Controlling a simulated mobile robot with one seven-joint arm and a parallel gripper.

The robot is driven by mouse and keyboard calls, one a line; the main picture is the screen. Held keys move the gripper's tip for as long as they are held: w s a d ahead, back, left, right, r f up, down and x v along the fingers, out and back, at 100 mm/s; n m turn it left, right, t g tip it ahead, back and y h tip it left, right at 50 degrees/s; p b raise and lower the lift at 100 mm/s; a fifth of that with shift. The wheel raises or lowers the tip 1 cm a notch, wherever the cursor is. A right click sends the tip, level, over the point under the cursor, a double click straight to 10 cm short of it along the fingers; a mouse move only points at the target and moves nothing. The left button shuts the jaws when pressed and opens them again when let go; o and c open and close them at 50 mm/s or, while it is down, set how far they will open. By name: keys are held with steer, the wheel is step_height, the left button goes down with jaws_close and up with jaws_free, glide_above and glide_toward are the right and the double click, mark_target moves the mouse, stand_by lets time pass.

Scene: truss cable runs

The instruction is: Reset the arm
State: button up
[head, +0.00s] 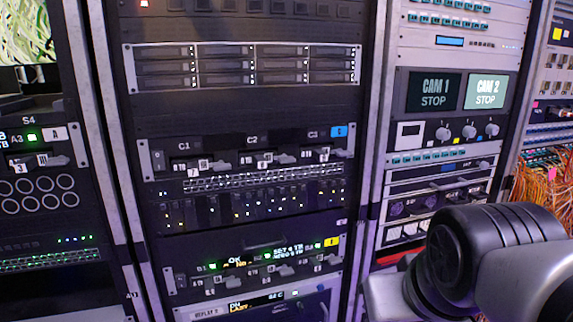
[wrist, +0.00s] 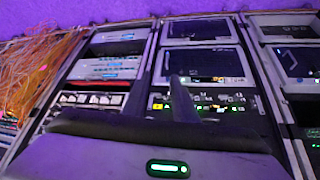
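My arm (head: 490,258) shows at the lower right of the head view as a dark ribbed joint and a grey link, in front of the right-hand rack. My gripper is outside the head view. In the wrist view my gripper (wrist: 159,92) points toward the racks. Its two dark fingers stand apart with a gap between them, and nothing shows in the gap. A green-lit indicator (wrist: 167,168) glows on the dark body at the bottom of the wrist view. No contact between the fingers and a rack can be seen.
A centre rack (head: 245,110) holds panels with several small levers marked C1 to C3. The right rack carries CAM 1 (head: 434,91) and CAM 2 (head: 485,91) screens. A left rack (head: 45,200) stands beside them. Orange cables (head: 545,180) hang at the far right.

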step_height(320, 180, up, 27)
steer(key=s+a+p, duration=0.1)
steer(key=p, duration=2.6)
steer(key=shift+s+g+p, duration=0.25)
steer(key=shift+g+p, duration=0.05)
steer(key=shift+p, duration=0.1)
steer(key=shift+a+r, duration=0.1)
steer(key=shift+a, duration=0.1)
